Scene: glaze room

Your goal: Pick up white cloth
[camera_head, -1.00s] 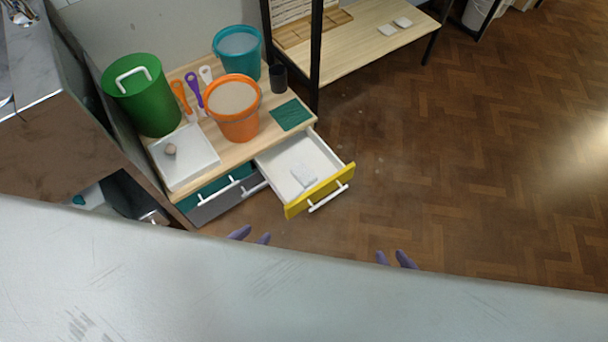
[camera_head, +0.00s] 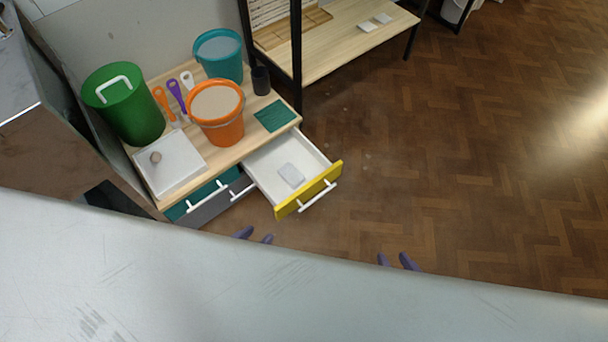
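A small pale, whitish flat piece (camera_head: 291,174), seemingly the white cloth, lies on the floor of the open yellow-fronted drawer (camera_head: 262,177). My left gripper (camera_head: 255,237) shows only as two purple fingertips, spread apart, below and left of the drawer front in the picture. My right gripper (camera_head: 396,262) shows as two purple fingertips, also spread apart, below and right of the drawer. Both are apart from the cloth, with nothing visible between the fingertips. The rest of both grippers is hidden.
On the wooden cabinet top stand an orange bucket (camera_head: 216,119), a teal bucket (camera_head: 220,60), a green bin (camera_head: 125,105), a white tray (camera_head: 185,172) and a dark cup (camera_head: 261,80). A black-legged shelf (camera_head: 340,42) stands behind. The wooden floor (camera_head: 470,170) at right is clear.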

